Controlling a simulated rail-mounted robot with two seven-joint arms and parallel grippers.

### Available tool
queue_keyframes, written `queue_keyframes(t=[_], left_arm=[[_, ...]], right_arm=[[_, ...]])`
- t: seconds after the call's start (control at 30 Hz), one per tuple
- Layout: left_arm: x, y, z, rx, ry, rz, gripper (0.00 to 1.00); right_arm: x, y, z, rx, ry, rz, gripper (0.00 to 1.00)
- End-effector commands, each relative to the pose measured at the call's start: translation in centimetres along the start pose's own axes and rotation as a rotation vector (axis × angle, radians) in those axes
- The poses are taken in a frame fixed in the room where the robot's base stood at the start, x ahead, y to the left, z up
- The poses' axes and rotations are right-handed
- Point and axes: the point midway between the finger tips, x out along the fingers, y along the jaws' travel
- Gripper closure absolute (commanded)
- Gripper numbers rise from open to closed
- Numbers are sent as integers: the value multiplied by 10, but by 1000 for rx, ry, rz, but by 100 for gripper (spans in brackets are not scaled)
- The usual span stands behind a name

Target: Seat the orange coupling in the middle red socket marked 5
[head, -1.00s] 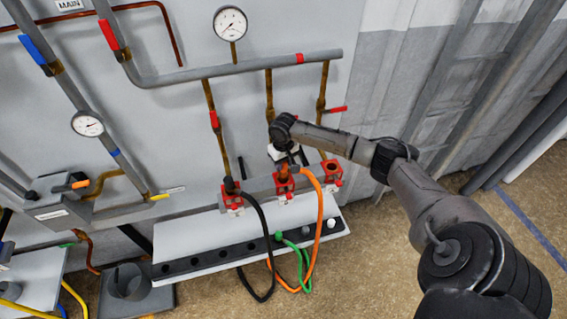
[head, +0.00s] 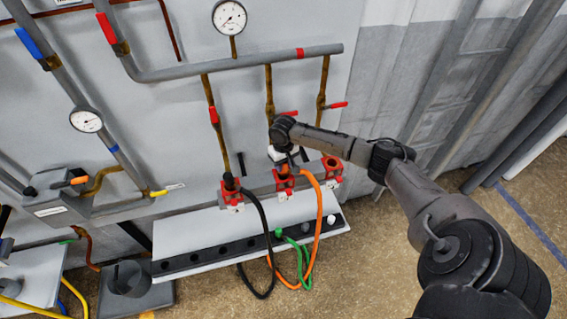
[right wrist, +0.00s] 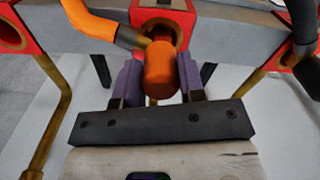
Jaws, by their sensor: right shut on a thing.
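The orange coupling (right wrist: 160,72) is between the purple fingers of my right gripper (right wrist: 160,80), which is shut on it. Its front end is at the mouth of the middle red socket (right wrist: 178,14), in line with it; how deep it sits is hidden. In the head view the middle red socket (head: 284,186) is on the rail, with my right gripper (head: 285,160) just above it. The orange hose (head: 318,215) bends off the coupling and hangs down. The number 5 is not readable. My left gripper is not in view.
The left red socket (head: 231,195) holds a black hose (head: 262,225). The right red socket (head: 332,168) is empty. Pipes with valves stand behind.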

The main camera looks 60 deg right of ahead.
Motion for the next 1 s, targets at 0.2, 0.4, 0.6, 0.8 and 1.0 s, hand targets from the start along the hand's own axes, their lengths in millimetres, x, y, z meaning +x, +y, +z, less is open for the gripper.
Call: queue_keyframes(t=[0.2, 0.4, 0.6, 0.8, 1.0], left_arm=[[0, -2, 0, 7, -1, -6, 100], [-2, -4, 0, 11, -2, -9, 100], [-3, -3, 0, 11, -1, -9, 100], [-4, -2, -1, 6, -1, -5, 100], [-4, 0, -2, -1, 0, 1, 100]], right_arm=[[0, 0, 0, 0, 1, -1, 95], [1, 0, 0, 0, 1, -1, 95], [2, 0, 0, 0, 1, -1, 95], [4, 0, 0, 0, 1, -1, 95], [5, 0, 0, 0, 1, -1, 50]])
